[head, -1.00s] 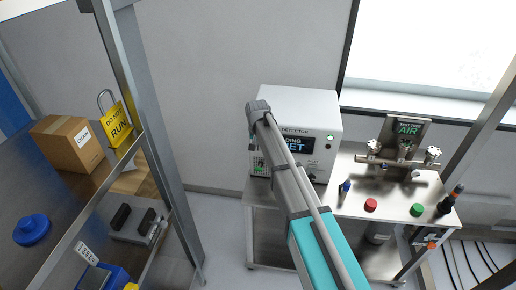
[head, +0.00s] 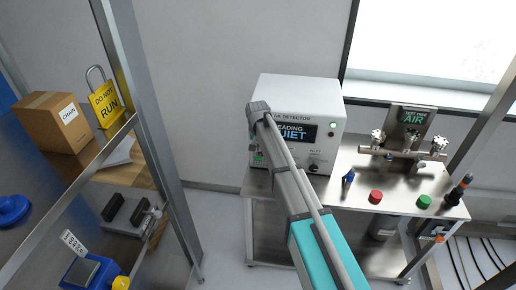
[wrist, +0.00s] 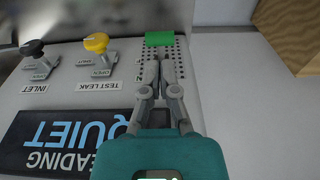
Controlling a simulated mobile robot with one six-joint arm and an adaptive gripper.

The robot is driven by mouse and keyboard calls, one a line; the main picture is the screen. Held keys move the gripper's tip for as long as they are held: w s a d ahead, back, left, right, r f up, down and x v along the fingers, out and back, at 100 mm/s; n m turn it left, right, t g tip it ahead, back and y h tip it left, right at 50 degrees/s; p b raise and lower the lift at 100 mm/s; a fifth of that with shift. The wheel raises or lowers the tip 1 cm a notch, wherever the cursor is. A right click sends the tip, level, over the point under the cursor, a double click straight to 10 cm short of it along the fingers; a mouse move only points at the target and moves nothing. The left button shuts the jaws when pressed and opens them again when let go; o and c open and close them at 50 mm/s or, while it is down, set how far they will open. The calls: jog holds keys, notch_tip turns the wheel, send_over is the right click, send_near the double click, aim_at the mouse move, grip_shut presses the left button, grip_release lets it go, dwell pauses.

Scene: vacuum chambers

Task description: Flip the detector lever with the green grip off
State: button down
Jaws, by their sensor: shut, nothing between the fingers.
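The leak detector (head: 300,95) is a white box with a dark display reading QUIET, on a metal bench. In the wrist view its front panel appears upside down. The green grip (wrist: 160,38) lies just beyond my fingertips, over a patch of small holes; its lever arm is hard to make out. My gripper (wrist: 160,76) is shut and empty, pointing toward the green grip, with a small gap seeming to lie between them. In the head view a bit of green (head: 258,156) shows beside my arm, and my fingers are hidden.
A yellow knob (wrist: 96,42) marked TEST LEAK and a black knob (wrist: 33,48) marked INLET sit left of the green grip in the wrist view. A valve manifold (head: 402,150), red cap (head: 375,196) and green cap (head: 423,201) are on the bench. A shelf post (head: 150,120) stands left.

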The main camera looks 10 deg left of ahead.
aim_at(257, 159)
jog(key=shift+w+f+b, duration=0.15)
jog(key=shift+f+b, duration=0.75)
jog(key=shift+f, duration=0.15)
jog(key=shift+w+f+b, duration=0.1)
jog(key=shift+f+b, duration=0.8)
jog(key=shift+f, duration=0.15)
jog(key=shift+s+a+f, duration=0.15)
jog(key=shift+s+a, duration=0.05)
